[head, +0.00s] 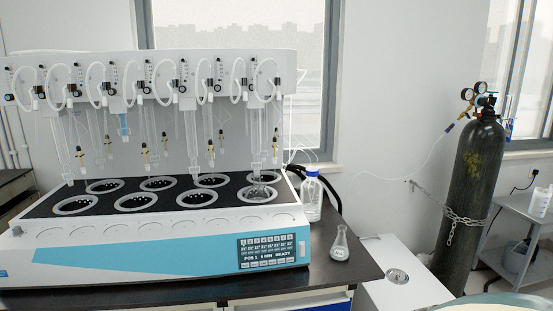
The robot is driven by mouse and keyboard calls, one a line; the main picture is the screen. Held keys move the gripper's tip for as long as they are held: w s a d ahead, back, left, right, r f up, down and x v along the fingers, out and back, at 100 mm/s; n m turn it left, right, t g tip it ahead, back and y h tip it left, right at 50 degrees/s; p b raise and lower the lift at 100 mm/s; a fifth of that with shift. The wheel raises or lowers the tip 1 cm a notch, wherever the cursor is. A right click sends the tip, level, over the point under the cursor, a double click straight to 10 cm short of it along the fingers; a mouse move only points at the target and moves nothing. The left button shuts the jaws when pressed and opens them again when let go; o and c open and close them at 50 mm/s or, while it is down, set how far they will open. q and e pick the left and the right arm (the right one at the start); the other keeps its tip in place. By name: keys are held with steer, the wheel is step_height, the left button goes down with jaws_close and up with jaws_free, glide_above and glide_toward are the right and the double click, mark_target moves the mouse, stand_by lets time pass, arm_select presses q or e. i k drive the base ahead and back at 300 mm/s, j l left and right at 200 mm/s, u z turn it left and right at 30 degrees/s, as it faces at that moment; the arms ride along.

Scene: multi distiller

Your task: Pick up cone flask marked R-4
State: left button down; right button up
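A small clear conical flask (340,245) stands upright on the dark bench top (335,277), to the right of the distiller (170,240). Its marking is too small to read, so I cannot tell whether it is R-4. Another glass vessel (258,191) sits in a ring at the right end of the distiller's top. Neither of my grippers shows in the head view.
A clear bottle with a blue cap (312,194) stands behind the flask, close to the distiller's right end. A chained gas cylinder (470,200) and a grey cart (520,215) stand farther right.

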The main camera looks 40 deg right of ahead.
mark_target(340, 251)
steer(key=z, duration=1.8)
